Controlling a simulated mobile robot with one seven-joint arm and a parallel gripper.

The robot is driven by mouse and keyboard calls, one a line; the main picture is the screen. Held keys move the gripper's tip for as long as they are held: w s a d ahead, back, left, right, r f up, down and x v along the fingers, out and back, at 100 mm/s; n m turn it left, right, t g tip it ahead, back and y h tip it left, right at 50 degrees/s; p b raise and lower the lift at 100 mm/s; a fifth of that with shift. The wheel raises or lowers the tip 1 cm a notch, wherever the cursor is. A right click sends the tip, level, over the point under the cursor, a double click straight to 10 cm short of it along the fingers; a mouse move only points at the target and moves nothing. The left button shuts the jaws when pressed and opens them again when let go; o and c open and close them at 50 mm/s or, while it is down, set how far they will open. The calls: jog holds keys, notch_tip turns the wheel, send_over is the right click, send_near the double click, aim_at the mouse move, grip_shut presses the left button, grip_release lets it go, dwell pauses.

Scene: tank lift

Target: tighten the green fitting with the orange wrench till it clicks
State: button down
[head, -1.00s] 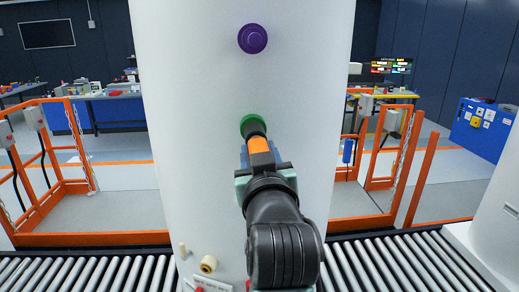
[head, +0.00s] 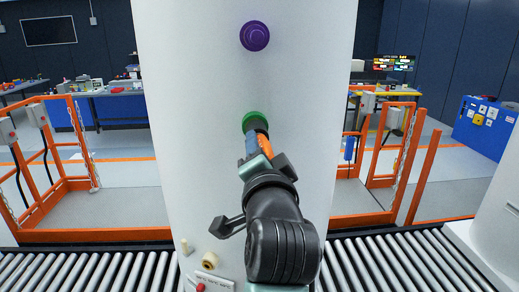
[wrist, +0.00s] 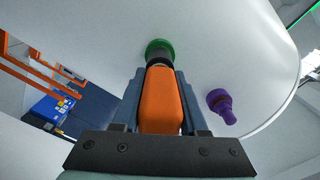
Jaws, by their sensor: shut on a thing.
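The green fitting (head: 255,120) sits on the front of the white tank (head: 190,110), below a purple fitting (head: 254,36). My gripper (head: 258,153) is shut on the orange wrench (head: 265,145), in front of the green fitting. In the wrist view the orange wrench body (wrist: 160,100) lies between both fingers. Its dark front end meets the green fitting (wrist: 158,48), and appears to be on it. How deep it sits is hidden. The purple fitting (wrist: 222,102) stands clear, right of the fingers in that view.
A roller conveyor (head: 75,272) runs along the bottom under the tank. Orange guard rails (head: 100,232) stand at both sides. A cream-coloured stub (head: 209,260) juts from the lower tank. Another white tank (head: 490,230) is at the right edge.

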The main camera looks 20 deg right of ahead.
jog(key=shift+r, duration=0.1)
jog(key=n, duration=0.5)
jog(key=shift+s+d+n+p, duration=0.1)
jog(key=shift+n+p, duration=0.2)
jog(key=n, duration=0.5)
jog(key=shift+n, duration=0.4)
jog(key=n, duration=0.5)
jog(key=shift+n, duration=0.4)
jog(key=n, duration=0.4)
jog(key=shift+n, duration=0.3)
jog(key=shift+d+b, duration=0.1)
jog(key=shift+b, duration=0.2)
